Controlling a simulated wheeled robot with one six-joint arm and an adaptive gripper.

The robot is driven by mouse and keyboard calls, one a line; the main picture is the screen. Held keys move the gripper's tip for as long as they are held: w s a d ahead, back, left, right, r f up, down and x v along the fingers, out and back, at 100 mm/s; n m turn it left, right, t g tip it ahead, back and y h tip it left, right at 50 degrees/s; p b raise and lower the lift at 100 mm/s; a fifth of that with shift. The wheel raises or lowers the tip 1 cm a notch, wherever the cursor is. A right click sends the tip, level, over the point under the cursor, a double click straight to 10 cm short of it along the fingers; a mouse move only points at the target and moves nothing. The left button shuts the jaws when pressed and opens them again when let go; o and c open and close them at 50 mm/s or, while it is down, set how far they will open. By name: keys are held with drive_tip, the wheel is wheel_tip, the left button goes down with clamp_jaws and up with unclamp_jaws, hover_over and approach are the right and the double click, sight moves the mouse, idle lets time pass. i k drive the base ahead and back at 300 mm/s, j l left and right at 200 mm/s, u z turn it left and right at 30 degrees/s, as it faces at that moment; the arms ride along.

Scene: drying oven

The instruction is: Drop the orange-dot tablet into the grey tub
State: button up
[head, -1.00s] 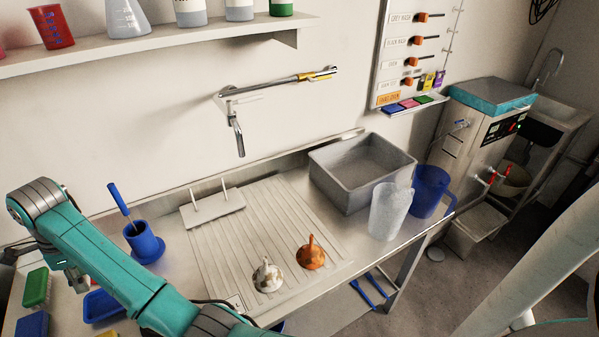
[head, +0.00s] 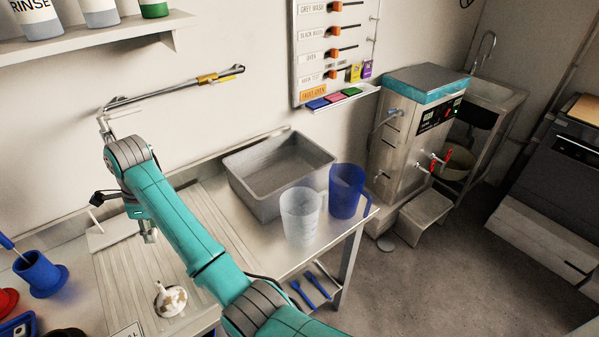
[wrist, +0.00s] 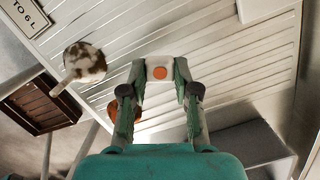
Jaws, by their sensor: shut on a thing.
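The orange-dot tablet (wrist: 160,71) is a small white block with an orange round mark, held between my gripper's fingertips in the wrist view. My gripper (wrist: 159,84) is shut on it, above the ribbed drainboard. In the head view my gripper (head: 148,236) hangs over the drainboard, left of the grey tub, and the tablet cannot be made out there. The grey tub (head: 262,196) is an open rectangular basin at the back of the counter. Its visible floor looks empty. A grey block shape (wrist: 245,150), perhaps the tub, shows at the lower right of the wrist view.
A clear jug (head: 301,217) and a blue jug (head: 346,192) stand right of the tub. A stained white funnel (head: 171,299) lies on the drainboard (head: 120,285). A wall tap (head: 170,92) reaches out behind. A blue holder (head: 40,273) stands at left.

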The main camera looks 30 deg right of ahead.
sight(286, 182)
drive_tip(key=z, duration=0.2)
drive_tip(key=i+j+z, duration=0.3)
drive_tip(key=k+l+u, duration=0.2)
drive_tip(key=k+l, duration=0.15)
drive_tip(key=l, duration=0.3)
drive_tip(key=k+l+u, duration=0.2)
drive_tip(key=k+l, duration=0.2)
drive_tip(key=l, duration=0.2)
drive_tip(key=k+l+u, duration=0.15)
drive_tip(key=k+l, duration=0.25)
drive_tip(key=l, duration=0.15)
drive_tip(key=i+l, duration=0.1)
drive_tip(key=i, duration=0.75)
drive_tip(key=j+u, duration=0.05)
